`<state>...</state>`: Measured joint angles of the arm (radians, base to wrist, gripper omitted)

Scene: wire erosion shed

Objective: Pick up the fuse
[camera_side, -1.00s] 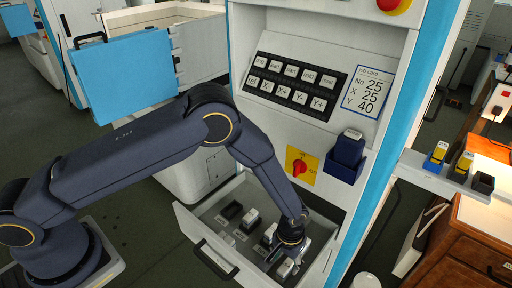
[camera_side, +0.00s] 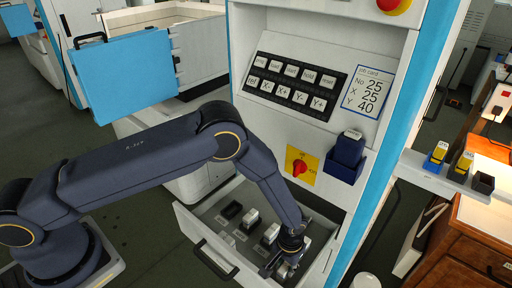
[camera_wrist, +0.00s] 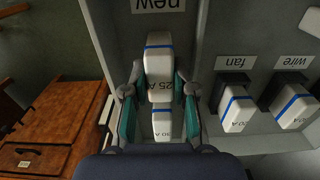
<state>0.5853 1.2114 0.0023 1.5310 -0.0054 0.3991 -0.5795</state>
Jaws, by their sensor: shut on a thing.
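My gripper (camera_wrist: 159,82) reaches down into the open drawer (camera_side: 190,222) and is shut on a white fuse marked 25 A (camera_wrist: 158,62), with a blue stripe. Its teal-padded fingers stand on either side of this fuse, under the label "new". In the side view my gripper (camera_side: 283,265) is over the drawer's front right part and mostly hides the held fuse.
To the right in the wrist view, fuses stand in dark holders labelled fan (camera_wrist: 237,108) and wire (camera_wrist: 294,104). The drawer walls are close around. A job card (camera_side: 368,92) and a blue holder (camera_side: 346,155) are on the cabinet above. A wooden cabinet (camera_side: 470,240) stands at right.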

